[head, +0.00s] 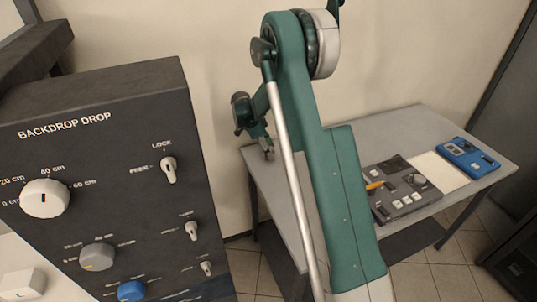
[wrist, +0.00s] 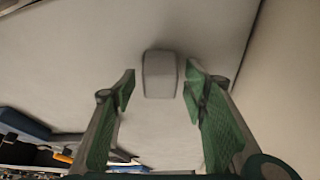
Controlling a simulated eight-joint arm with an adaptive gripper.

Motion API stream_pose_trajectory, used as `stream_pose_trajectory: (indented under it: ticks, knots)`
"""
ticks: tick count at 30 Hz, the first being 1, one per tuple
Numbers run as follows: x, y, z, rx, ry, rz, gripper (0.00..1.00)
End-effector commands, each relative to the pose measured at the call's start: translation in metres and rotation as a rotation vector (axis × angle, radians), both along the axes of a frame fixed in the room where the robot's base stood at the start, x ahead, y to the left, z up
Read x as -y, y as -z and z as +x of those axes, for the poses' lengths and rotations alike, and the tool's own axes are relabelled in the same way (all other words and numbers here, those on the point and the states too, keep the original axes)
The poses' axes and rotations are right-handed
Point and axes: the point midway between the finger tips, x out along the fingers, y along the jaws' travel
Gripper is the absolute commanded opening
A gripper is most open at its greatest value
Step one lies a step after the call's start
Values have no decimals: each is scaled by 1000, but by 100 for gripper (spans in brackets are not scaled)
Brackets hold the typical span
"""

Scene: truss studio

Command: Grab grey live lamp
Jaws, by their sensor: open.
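A small grey block with rounded corners, which looks like the grey live lamp (wrist: 160,75), lies on the grey table top (wrist: 215,40) in the wrist view. It is just beyond and between the fingertips of my open gripper (wrist: 161,92). The green finger pads stand apart to its left and right, and no clear contact shows. In the head view, my gripper (head: 267,147) points down at the table's left back corner. I cannot make out the lamp there.
On the table's right half in the head view are a grey control panel (head: 405,203) with an orange lever, a pale sheet (head: 438,171) and a blue device (head: 468,158). A dark "BACKDROP DROP" panel (head: 110,130) stands at the left. A wall is behind the table.

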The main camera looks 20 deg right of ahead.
Motion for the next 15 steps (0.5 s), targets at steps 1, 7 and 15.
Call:
stream_pose_trajectory:
  ticks: [1, 7, 15]
  knots:
    - [0, 0, 0, 0, 0, 0, 44]
    - [0, 0, 0, 0, 0, 0, 32]
    - [0, 0, 0, 0, 0, 0, 14]
